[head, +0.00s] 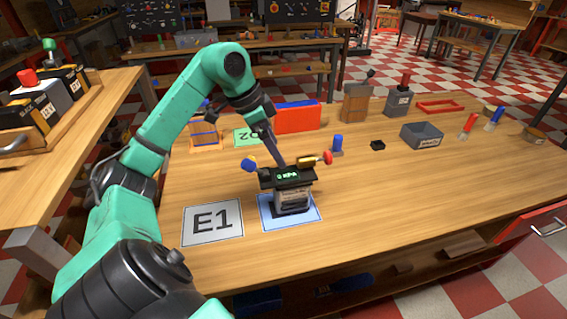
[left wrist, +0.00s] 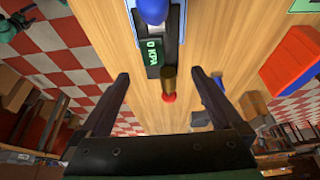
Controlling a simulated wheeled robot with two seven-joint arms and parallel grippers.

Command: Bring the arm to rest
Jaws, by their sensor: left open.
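My left arm comes in from the left and bends down over the workbench (head: 380,185). My left gripper (head: 280,160) is just above and behind a small device with a green "0 KPA" display (head: 290,176). In the left wrist view its two fingers (left wrist: 160,76) are spread wide with nothing gripped. The device's display (left wrist: 153,52), brass fitting and red knob (left wrist: 168,98) show between and beyond them. In the head view the device stands upright on a blue mat (head: 267,222), with a blue knob (head: 249,165) at left and a red knob (head: 328,157) at right. My right gripper is out of view.
Behind are a green card (head: 247,137), a red-and-blue box (head: 298,117) and a blue-topped peg (head: 337,143). A grey bin (head: 422,135) stands to the right. The bench's front right is clear.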

